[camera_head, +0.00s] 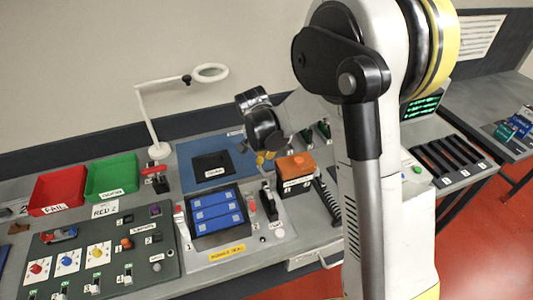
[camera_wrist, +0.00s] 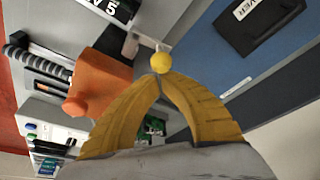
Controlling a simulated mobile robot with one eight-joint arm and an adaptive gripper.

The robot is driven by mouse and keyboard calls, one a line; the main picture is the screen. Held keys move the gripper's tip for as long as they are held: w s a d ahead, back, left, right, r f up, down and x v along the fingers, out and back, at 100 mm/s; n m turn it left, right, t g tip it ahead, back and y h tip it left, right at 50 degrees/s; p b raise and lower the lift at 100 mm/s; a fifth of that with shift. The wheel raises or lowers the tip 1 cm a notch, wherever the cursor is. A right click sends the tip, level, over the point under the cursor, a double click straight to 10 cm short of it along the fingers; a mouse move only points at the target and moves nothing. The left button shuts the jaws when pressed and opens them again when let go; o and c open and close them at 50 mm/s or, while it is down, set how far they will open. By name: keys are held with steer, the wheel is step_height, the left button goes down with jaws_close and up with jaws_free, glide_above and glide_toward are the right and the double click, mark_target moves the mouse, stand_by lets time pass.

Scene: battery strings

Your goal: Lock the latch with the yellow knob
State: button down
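The round yellow knob (camera_wrist: 160,62) shows in the wrist view, beside a thin pale latch part near the edge of the blue mat. My gripper (camera_wrist: 159,77) has two curved yellow fingers, their tips drawn almost together. The knob lies right at the tips, seemingly just beyond them and not between them; whether they touch it is unclear. In the head view my gripper (camera_head: 263,156) is low over the bench, behind the orange-topped block, and the latch cannot be made out.
The orange block (camera_head: 295,166) stands close to my gripper; it also shows in the wrist view (camera_wrist: 100,85). A black cover (camera_head: 212,165) lies on the blue mat (camera_head: 187,152). Blue battery modules (camera_head: 215,211) sit in front. Red (camera_head: 58,190) and green (camera_head: 112,177) bins stand left.

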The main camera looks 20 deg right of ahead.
mark_target(258, 161)
steer(key=shift+a+n, duration=0.25)
steer(key=shift+n, duration=0.35)
steer(key=n, duration=0.2)
steer(key=s+a+n+y+b, duration=0.1)
steer(key=n, duration=0.1)
steer(key=a+n+t+y+b, duration=0.1)
steer(key=n, duration=0.1)
steer(key=shift+s+a, duration=0.1)
steer(key=shift+s, duration=0.1)
steer(key=n, duration=0.1)
steer(key=s+n+y, duration=0.1)
steer(key=n, duration=0.1)
steer(key=shift+s+a+n+b, duration=0.1)
steer(key=shift+a+n+b, duration=0.2)
steer(key=shift+a, duration=0.1)
steer(key=n, duration=0.1)
steer(key=s+n, duration=0.1)
steer(key=n+y, duration=0.1)
steer(key=shift+s+a+n, duration=0.25)
steer(key=shift+s+n, duration=0.05)
steer(key=shift+s, duration=0.05)
steer(key=shift+s+b, duration=0.15)
steer(key=shift+b, duration=0.15)
